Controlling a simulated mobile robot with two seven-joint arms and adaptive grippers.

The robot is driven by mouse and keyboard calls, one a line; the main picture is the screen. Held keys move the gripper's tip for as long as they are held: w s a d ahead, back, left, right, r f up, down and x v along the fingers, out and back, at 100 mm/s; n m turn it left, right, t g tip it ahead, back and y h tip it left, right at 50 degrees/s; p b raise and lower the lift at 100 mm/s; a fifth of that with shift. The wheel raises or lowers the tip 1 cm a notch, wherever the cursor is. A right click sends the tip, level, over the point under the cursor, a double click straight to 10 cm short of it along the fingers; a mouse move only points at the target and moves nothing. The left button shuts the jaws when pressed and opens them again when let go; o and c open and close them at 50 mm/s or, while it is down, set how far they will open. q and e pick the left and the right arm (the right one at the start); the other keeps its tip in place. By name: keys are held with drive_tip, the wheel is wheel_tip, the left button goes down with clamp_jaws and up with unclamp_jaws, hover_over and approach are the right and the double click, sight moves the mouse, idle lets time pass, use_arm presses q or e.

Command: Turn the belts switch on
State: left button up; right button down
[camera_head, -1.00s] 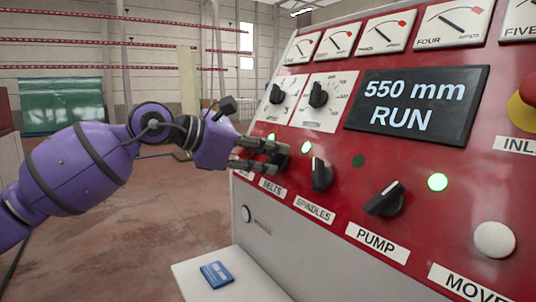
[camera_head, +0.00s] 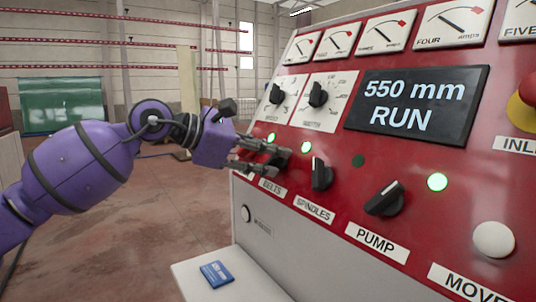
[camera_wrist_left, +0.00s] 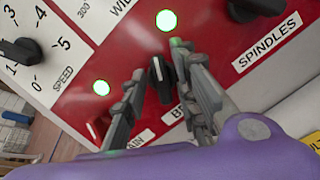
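The belts switch (camera_wrist_left: 160,76) is a black knob with a pale pointer mark, on the red panel above the partly covered BELTS label. In the head view the belts switch (camera_head: 283,156) is partly hidden by my fingers. My left gripper (camera_head: 262,158) is open, its two fingers at the switch. In the left wrist view the fingers of my left gripper (camera_wrist_left: 164,62) stand on either side of the knob, with gaps visible. A green lamp (camera_wrist_left: 167,20) by the switch is lit; it also shows in the head view (camera_head: 306,147). My right gripper is not in view.
The spindles knob (camera_head: 321,175) is close to the right, then the pump knob (camera_head: 385,199). Another lit green lamp (camera_head: 271,137) is just above my fingers. The display (camera_head: 417,104) reads 550 mm RUN. A blue card (camera_head: 216,274) lies on the white ledge (camera_head: 190,278) below.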

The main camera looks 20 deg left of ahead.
use_arm(q)
drive_tip(key=shift+a, duration=0.1)
drive_tip(key=v, duration=1.2)
idle(0.6)
